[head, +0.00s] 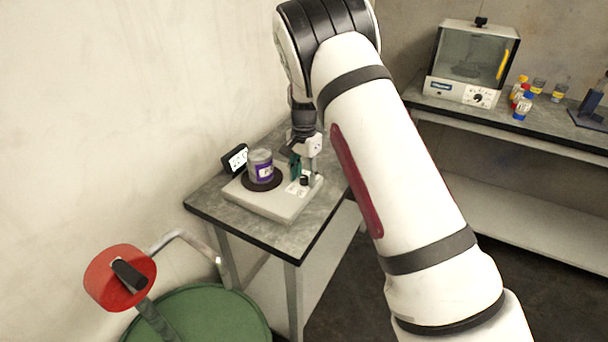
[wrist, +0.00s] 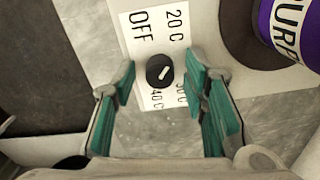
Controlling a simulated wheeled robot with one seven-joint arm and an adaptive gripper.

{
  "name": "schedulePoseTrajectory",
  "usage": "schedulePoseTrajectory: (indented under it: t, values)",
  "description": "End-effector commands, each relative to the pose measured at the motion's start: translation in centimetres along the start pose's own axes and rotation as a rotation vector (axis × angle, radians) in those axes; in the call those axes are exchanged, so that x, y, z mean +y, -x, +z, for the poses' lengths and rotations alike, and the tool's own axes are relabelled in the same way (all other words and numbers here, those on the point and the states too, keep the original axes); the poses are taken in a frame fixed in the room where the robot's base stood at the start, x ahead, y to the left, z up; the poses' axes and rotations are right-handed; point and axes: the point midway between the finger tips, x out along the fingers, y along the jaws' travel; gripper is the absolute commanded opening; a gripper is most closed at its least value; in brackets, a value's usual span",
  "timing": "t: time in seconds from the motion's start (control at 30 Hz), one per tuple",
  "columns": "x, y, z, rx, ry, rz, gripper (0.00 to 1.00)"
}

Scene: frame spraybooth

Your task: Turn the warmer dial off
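The warmer (head: 262,203) is a pale flat box on the grey bench, with a dark round plate on top. Its dial is a small black knob (wrist: 160,70) with a short white mark slanting toward the upper right in the wrist view. A white label (wrist: 128,48) around it reads OFF, 20 C, 30 C and 40 C; part of it is hidden by my finger. My gripper (wrist: 161,88) is open, its green-padded fingers on either side of the dial with gaps showing. In the head view my gripper (head: 303,168) points down over the warmer's right side.
A purple-labelled tin (head: 261,166) stands on the warmer's plate, beside my gripper. A black display (head: 235,159) is behind it. A green drum (head: 210,315) and red disc (head: 105,280) stand front left. A glass-fronted cabinet (head: 468,60) and bottles are on the right bench.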

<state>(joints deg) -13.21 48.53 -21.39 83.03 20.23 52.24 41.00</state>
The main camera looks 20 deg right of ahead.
Motion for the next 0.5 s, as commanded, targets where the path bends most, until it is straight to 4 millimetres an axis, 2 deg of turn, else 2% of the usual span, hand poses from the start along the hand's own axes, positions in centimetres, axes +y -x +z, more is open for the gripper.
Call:
schedulePoseTrajectory:
  t: [0.03, 0.13, 0.17, 0.5]
  values:
    - [0.00, 0.02, 0.00, 0.000, 0.000, 0.000, 0.24]
    - [0.00, 0.03, 0.00, 0.000, 0.000, 0.000, 0.02]
    - [0.00, 0.03, 0.00, 0.000, 0.000, 0.000, 0.00]
    - [-0.04, 0.04, -0.04, 0.000, 0.028, -0.001, 0.00]
